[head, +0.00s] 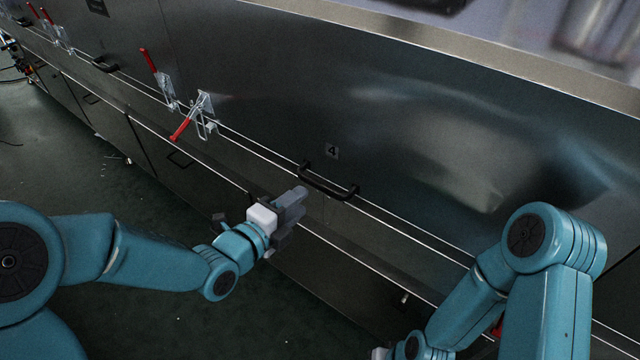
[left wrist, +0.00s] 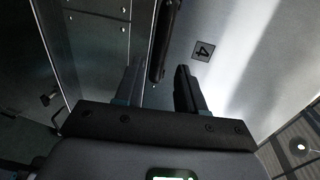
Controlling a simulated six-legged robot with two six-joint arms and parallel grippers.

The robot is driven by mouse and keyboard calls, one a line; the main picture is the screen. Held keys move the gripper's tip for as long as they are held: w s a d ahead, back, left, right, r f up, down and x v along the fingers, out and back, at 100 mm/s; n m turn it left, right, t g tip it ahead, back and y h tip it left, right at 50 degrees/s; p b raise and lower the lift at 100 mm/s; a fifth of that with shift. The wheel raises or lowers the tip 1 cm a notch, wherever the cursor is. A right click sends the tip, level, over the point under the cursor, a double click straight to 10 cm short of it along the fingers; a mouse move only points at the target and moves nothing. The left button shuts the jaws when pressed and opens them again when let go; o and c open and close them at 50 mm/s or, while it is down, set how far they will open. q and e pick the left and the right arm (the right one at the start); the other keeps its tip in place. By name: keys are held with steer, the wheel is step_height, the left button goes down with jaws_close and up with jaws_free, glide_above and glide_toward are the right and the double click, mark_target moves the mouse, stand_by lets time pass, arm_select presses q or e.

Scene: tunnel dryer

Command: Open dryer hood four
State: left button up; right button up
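Dryer hood four (head: 420,130) is a broad dark steel panel with a small "4" plate (head: 332,151), which also shows in the left wrist view (left wrist: 203,51). It looks closed. Its black bar handle (head: 328,184) is near the lower edge. My left gripper (head: 301,192) is just left of and below the handle. In the left wrist view its two fingers (left wrist: 158,85) are apart, and the handle (left wrist: 165,35) shows between and beyond them; I cannot see contact. My right arm is at lower right; its gripper fingers are out of frame.
A latch with its red lever (head: 182,130) pointing down sits left of the handle. Another latch nearby has its red lever (head: 149,60) up. A red part (head: 498,328) shows behind my right arm.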

mark_target(318, 188)
arm_select(q)
steer(key=x, duration=0.8)
steer(key=shift+w+d, duration=0.1)
steer(key=shift+d, duration=0.1)
steer(key=shift+p, duration=0.3)
jaws_close()
